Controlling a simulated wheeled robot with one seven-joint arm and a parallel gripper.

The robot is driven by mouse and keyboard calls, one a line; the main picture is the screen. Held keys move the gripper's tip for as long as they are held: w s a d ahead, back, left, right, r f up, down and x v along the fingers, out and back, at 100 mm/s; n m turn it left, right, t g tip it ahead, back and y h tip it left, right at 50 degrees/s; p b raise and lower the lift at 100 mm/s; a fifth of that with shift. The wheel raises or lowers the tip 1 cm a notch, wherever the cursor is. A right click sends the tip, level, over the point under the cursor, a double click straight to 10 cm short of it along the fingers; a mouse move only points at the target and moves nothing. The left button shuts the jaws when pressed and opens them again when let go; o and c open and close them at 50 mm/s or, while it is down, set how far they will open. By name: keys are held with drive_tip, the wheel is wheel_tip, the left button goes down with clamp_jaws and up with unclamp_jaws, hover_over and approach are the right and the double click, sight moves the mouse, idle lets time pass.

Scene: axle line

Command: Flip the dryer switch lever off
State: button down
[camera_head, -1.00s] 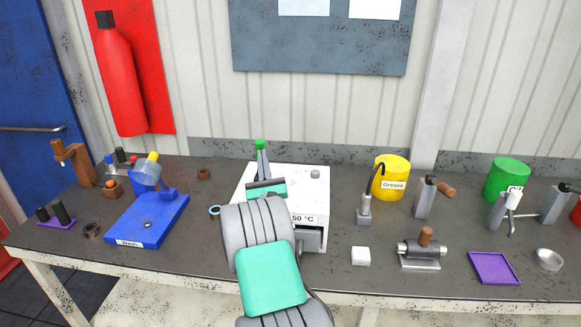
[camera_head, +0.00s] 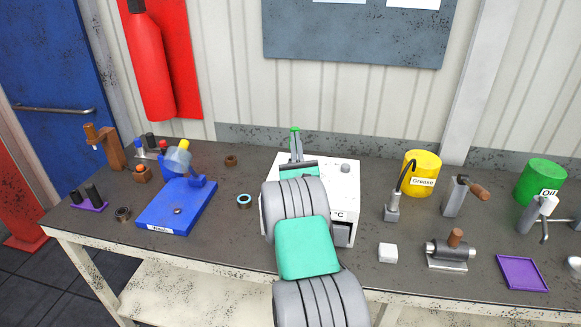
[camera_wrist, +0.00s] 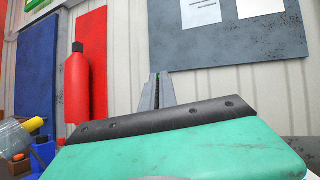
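The dryer (camera_head: 345,190) is a white box on the bench with a "°C" label and a grey drawer-like part low on its front. A small grey knob (camera_head: 345,167) sits on its top. No switch lever can be made out; my arm covers the dryer's left and front. My gripper (camera_head: 295,131) points up and away over the dryer's back left, with its green-tipped fingers close together. The wrist view shows the fingers (camera_wrist: 158,78) shut, with nothing visible held and the wall behind them.
Left of the dryer are a ring (camera_head: 244,201) and a blue wash station (camera_head: 172,215). To its right stand a grease can (camera_head: 423,172), a grease pump (camera_head: 393,207), a white block (camera_head: 388,253), a clamp fixture (camera_head: 447,255), a purple tray (camera_head: 522,273) and an oil can (camera_head: 541,180).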

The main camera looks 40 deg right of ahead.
drive_tip(key=shift+s+d, duration=0.1)
drive_tip(key=s+a+r+b, duration=0.4)
drive_tip(key=s+a, duration=0.3)
drive_tip(key=s, duration=0.4)
drive_tip(key=shift+a+b, duration=0.25)
drive_tip(key=shift+b, duration=0.55)
drive_tip(key=shift+s, duration=0.1)
